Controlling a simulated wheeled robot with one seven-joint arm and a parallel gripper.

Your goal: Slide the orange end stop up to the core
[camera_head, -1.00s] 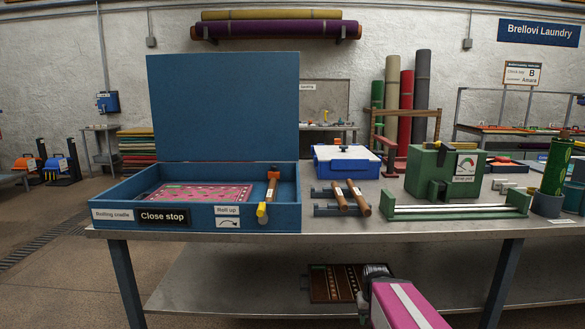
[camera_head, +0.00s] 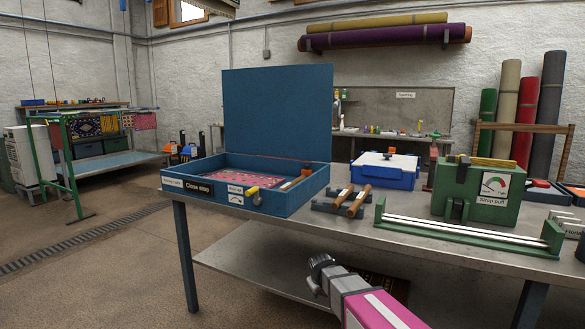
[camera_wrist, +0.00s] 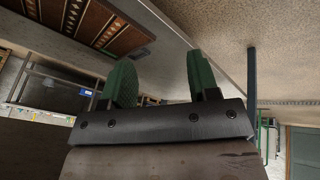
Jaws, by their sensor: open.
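The orange end stop (camera_head: 307,171) shows as a small orange block at the right back inside the blue rolling cradle (camera_head: 300,201). A short brownish rod, which looks like the core (camera_head: 292,184), lies just in front of it; I cannot tell whether they touch. A yellow knob (camera_head: 253,191) sticks out at the cradle's front. A pink patterned rug (camera_head: 262,169) lies inside. My gripper (camera_head: 316,272) is low in front of the bench, below its top and well away from the cradle. In the wrist view its green fingertips (camera_wrist: 160,82) are apart with nothing between them.
On the bench (camera_head: 400,238), right of the cradle, are a rack with two wooden-handled tools (camera_head: 350,203), a blue-white box (camera_head: 385,171), a green strap-pull unit (camera_head: 478,190) and a long green rail frame (camera_head: 460,231).

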